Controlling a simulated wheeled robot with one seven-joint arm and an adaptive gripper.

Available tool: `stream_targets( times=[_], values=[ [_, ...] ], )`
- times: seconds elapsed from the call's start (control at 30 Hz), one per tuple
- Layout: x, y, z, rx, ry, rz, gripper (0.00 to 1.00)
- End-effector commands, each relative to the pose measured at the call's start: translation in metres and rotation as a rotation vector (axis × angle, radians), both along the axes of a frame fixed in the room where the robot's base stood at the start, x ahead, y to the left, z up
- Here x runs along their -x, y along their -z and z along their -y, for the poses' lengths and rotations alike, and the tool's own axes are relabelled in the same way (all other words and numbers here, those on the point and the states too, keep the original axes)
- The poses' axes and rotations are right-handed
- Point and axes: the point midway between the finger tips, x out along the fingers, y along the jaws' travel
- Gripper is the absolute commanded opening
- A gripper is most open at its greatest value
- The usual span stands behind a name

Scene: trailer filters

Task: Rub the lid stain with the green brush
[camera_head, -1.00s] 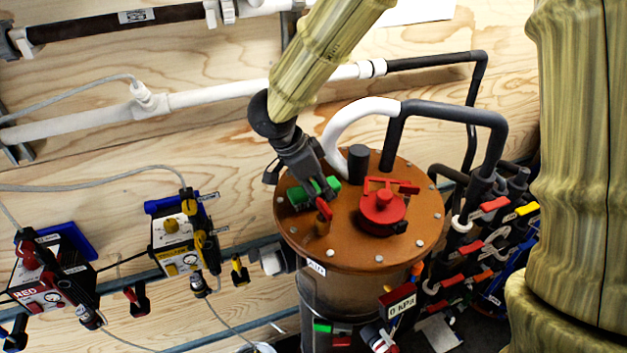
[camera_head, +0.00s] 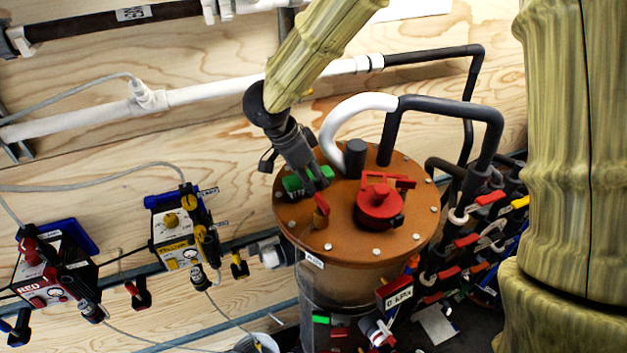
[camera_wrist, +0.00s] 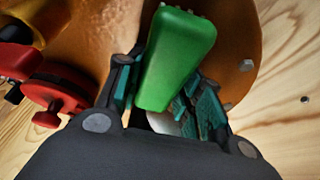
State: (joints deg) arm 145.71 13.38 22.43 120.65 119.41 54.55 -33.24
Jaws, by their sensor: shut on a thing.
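The green brush (camera_head: 293,184) is between the fingers of my gripper (camera_head: 312,182), low over the left part of the orange-brown lid (camera_head: 330,242). In the wrist view the green brush (camera_wrist: 178,58) fills the middle, with the teal-padded fingers of my gripper (camera_wrist: 168,95) shut around it. The brush is at the lid's surface, but I cannot tell whether its underside touches. No stain can be made out; the brush and gripper hide part of the lid.
A red round fitting (camera_head: 379,205) stands on the lid to the right. A small red-handled brass valve (camera_head: 321,212) is just in front of the gripper. A black stub (camera_head: 355,157) and a white-and-black pipe (camera_head: 338,120) rise behind. A yellow pump box (camera_head: 175,240) sits left.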

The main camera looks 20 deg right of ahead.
Motion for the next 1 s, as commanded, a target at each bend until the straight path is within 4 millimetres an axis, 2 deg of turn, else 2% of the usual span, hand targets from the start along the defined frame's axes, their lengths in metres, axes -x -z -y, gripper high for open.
stream_targets(
  times=[0.37,0.8,1.0],
  values=[
    [-0.015,0.002,-0.001,-0.002,0.0,0.001,0.0],
    [-0.043,0.001,-0.002,-0.002,0.0,0.0,0.0],
    [-0.046,-0.001,0.001,-0.003,0.001,-0.001,0.0]
  ],
)
